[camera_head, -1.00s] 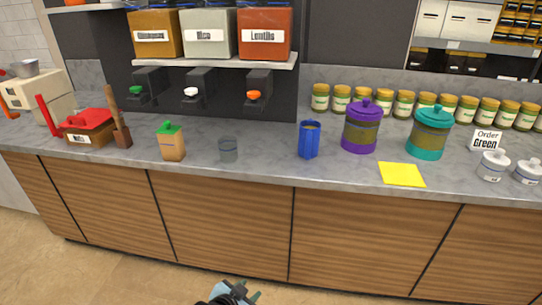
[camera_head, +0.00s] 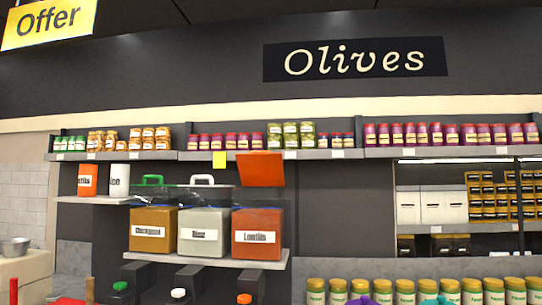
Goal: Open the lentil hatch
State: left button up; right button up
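The orange Lentils bin (camera_head: 256,234) stands at the right end of the shelf under the Olives sign. An orange panel (camera_head: 261,169) stands raised and slightly tilted above it, apart from the bin's front; it looks like the lentil hatch swung up. The bin's inside is hidden from this low angle. The brown bin (camera_head: 153,231) and the grey-white Rice bin (camera_head: 204,232) stand to its left. A green handle (camera_head: 153,180) and a white handle (camera_head: 202,180) sit on clear covers above those two. Neither of my grippers is in view.
The bin shelf (camera_head: 275,262) has dispensers below, with an orange knob (camera_head: 244,299) under Lentils. A long upper shelf (camera_head: 330,154) with jars runs above the bins. Gold-lidded jars (camera_head: 405,291) line the back at lower right. Bare dark wall (camera_head: 345,215) lies right of the Lentils bin.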

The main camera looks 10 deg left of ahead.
aim_at(256, 168)
jog(key=i+j+z, duration=0.1)
jog(key=j+z, duration=0.15)
jog(key=z, duration=0.2)
jog(key=j+z, duration=0.25)
jog(key=z, duration=0.2)
jog(key=j+z, duration=0.35)
jog(key=j, duration=1.25)
jog(key=k+j+z, duration=0.15)
jog(key=j, duration=1.1)
jog(key=z, duration=0.05)
